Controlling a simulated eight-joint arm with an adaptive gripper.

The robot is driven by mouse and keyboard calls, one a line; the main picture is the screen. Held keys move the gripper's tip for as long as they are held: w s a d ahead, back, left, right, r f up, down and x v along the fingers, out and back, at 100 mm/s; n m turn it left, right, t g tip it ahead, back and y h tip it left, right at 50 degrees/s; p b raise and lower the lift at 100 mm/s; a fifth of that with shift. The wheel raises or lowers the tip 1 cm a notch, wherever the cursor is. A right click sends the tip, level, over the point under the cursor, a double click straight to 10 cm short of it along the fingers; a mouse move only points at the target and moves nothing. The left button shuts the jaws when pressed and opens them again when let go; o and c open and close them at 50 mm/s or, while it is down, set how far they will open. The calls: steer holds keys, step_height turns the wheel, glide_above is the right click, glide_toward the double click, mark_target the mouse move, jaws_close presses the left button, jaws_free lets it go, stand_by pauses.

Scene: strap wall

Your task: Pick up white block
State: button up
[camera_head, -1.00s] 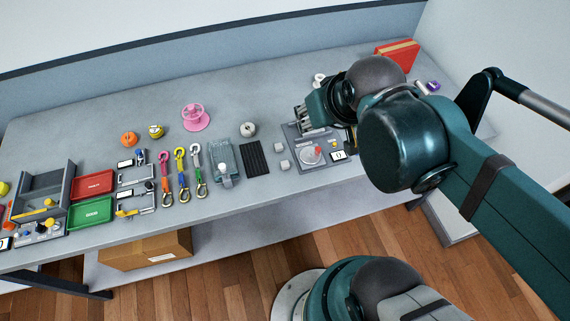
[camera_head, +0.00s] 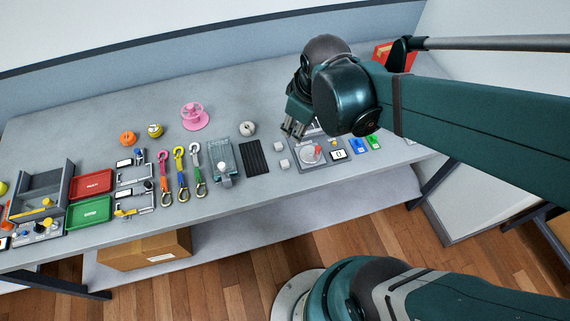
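Two small pale blocks lie on the grey table left of the scale: a farther white block (camera_head: 279,146) and a nearer white block (camera_head: 284,164). Both look whitish grey at this size; I cannot tell which one the task means. My gripper (camera_head: 293,132) hangs just right of and behind the farther block, above the table, pointing down and to the left. It is apart from both blocks in the picture. The fingers look spread with nothing between them, though they are small and dark here.
A grey scale (camera_head: 322,160) with a round plate, red piece and display stands right of the blocks. A black ribbed mat (camera_head: 254,158) lies to their left, with a round grey roll (camera_head: 248,129) behind it. Blue (camera_head: 357,145) and green (camera_head: 374,142) cards lie further right.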

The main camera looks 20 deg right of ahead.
mark_target(286, 162)
steer(key=shift+w+a+f+n+g+b, duration=0.15)
steer(key=shift+w+a+f+n+g, duration=0.45)
steer(key=shift+f+n, duration=1.35)
steer(key=shift+w+a+f+n+g+b, duration=0.1)
steer(key=shift+w+a+f+n+g, duration=0.4)
steer(key=shift+f+n, duration=1.5)
steer(key=shift+w+a+f+n+g+b, duration=0.25)
steer(key=shift+f+n+g, duration=0.6)
steer(key=shift+f, duration=2.15)
steer(key=shift+f, duration=0.1)
steer(key=shift+w+f, duration=0.1)
steer(key=shift+f, duration=1.1)
steer(key=shift+f, duration=0.1)
steer(key=shift+f+b, duration=0.6)
steer(key=shift+f, duration=1.9)
